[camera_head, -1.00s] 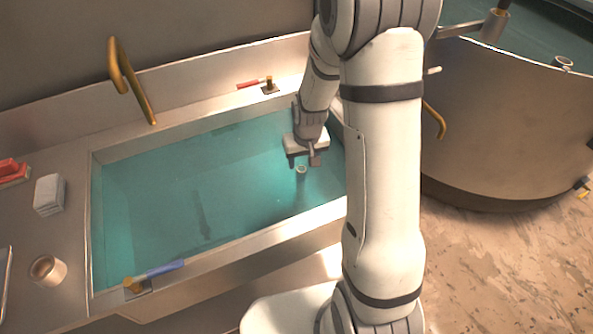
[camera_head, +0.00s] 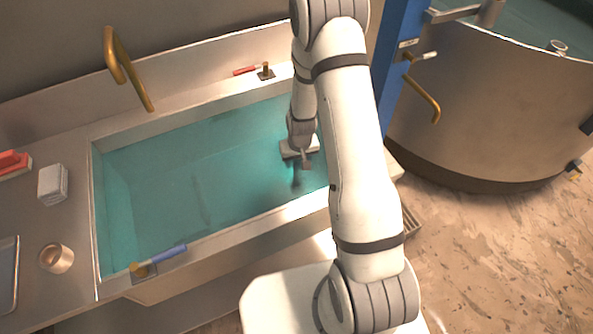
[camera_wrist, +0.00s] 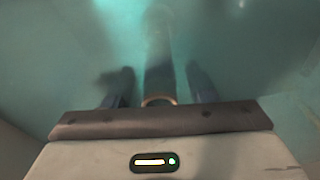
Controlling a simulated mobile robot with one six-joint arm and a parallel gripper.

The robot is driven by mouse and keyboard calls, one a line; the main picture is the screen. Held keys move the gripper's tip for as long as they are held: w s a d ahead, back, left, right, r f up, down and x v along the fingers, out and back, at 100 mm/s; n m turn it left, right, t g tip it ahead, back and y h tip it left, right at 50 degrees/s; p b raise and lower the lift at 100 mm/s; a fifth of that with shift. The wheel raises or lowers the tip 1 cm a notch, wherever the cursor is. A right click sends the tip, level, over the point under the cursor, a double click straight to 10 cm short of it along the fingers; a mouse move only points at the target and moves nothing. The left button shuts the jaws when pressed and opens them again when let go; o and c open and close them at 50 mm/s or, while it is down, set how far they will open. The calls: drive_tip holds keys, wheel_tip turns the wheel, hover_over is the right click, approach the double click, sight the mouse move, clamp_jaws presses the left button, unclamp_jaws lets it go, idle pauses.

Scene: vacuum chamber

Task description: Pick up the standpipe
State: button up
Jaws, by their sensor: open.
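The standpipe (camera_wrist: 158,60) is an upright pipe with a ring-shaped open top, standing in the teal water of the sink basin (camera_head: 300,202). In the wrist view it lies between the two fingers of my gripper (camera_wrist: 160,72), with a gap visible on each side. My gripper is open, with its fingers down at the pipe's upper end. In the head view my gripper (camera_head: 303,165) is low over the right part of the basin, and the standpipe is mostly hidden beneath it.
A brass faucet (camera_head: 128,70) rises behind the basin. A red-handled valve (camera_head: 264,73) is on the back rim and a blue-handled one (camera_head: 160,261) on the front rim. A cup (camera_head: 57,258) and white block (camera_head: 53,184) are on the left counter. A large round tank (camera_head: 480,120) stands right.

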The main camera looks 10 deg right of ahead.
drive_tip(key=shift+w+f, duration=0.1)
drive_tip(key=shift+f, duration=0.5)
drive_tip(key=shift+c, duration=0.2)
clamp_jaws()
